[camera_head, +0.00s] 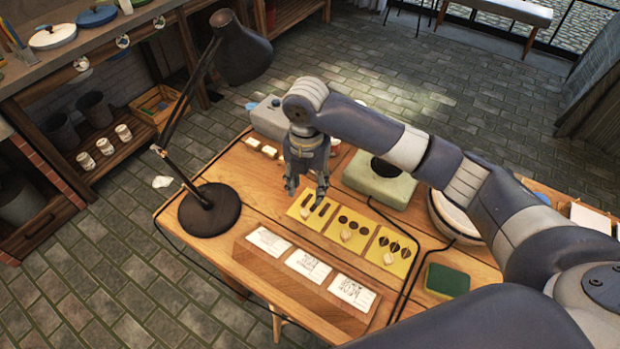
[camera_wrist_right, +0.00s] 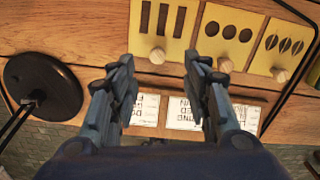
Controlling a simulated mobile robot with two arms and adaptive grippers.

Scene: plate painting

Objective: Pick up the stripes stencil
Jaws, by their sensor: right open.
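The stripes stencil (camera_head: 314,212) is a yellow plate with dark slots and a pale knob, the leftmost of a row of three stencils lying on the wooden table. It also shows in the right wrist view (camera_wrist_right: 153,32), with its knob (camera_wrist_right: 157,56) between my fingertips in the picture. My right gripper (camera_head: 306,192) is open and empty, pointing down over the stencil's far left part in the head view. The fingers also show in the wrist view (camera_wrist_right: 158,63). I cannot tell the exact height above the knob. My left gripper is not in view.
The circles stencil (camera_head: 349,228) and the leaf-shaped stencil (camera_head: 388,250) lie to the right. A wooden stand with white cards (camera_head: 309,265) is in front. A black lamp base (camera_head: 209,210) stands left. A green sponge (camera_head: 447,280) and a pale green box (camera_head: 380,182) are right.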

